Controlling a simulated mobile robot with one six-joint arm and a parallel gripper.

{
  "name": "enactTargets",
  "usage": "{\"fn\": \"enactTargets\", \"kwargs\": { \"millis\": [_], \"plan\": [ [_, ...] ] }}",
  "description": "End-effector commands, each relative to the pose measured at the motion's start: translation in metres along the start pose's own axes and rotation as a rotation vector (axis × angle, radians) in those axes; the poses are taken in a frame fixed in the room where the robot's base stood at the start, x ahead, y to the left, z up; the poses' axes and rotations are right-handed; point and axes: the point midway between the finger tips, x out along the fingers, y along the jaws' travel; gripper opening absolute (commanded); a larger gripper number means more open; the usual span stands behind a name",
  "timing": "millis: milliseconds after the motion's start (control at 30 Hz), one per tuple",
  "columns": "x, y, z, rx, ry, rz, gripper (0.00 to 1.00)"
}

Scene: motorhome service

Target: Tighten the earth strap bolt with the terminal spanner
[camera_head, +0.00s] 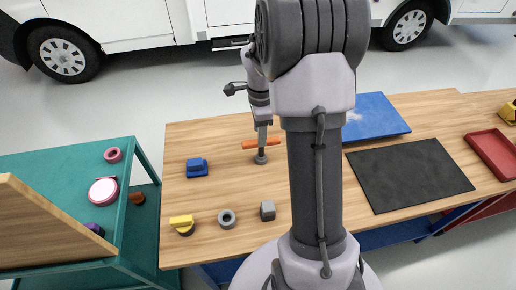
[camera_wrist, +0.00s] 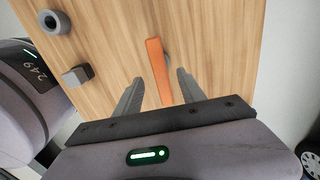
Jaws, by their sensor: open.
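An orange bar-shaped handle (camera_head: 256,144) lies level above a dark upright stem with a round grey base (camera_head: 260,159) on the wooden workbench (camera_head: 222,190). I cannot tell for sure whether it is the terminal spanner. In the wrist view the orange bar (camera_wrist: 156,62) points between the fingertips, and a round grey part shows partly behind it. My gripper (camera_wrist: 159,78) is open and empty. In the head view my gripper (camera_head: 262,129) points down just above the orange bar. I cannot make out the earth strap bolt with certainty.
A blue block (camera_head: 197,168), yellow part (camera_head: 181,221), grey ring (camera_head: 227,218) and grey cube (camera_head: 267,211) stand on the bench. A blue panel (camera_head: 378,117), black mat (camera_head: 410,175) and red tray (camera_head: 492,153) lie right. A teal cart (camera_head: 70,162) stands left.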

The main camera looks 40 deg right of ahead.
Motion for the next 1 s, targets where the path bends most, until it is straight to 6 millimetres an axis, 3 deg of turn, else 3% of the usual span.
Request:
{"fn": "enactTargets", "kwargs": {
  "millis": [33,267,500,700,933,1000],
  "plan": [
    [0.015,0.001,0.0,-0.001,0.0,0.002,0.47],
    [0.037,0.0,-0.001,-0.001,-0.001,0.0,0.47],
    [0.081,0.002,-0.007,-0.002,0.0,0.001,0.47],
    [0.08,0.001,-0.007,-0.002,0.0,-0.002,0.47],
    [0.08,0.002,-0.007,-0.002,0.0,-0.001,0.02],
    [0.08,0.002,-0.007,-0.002,0.0,-0.001,0.0]
  ]
}}
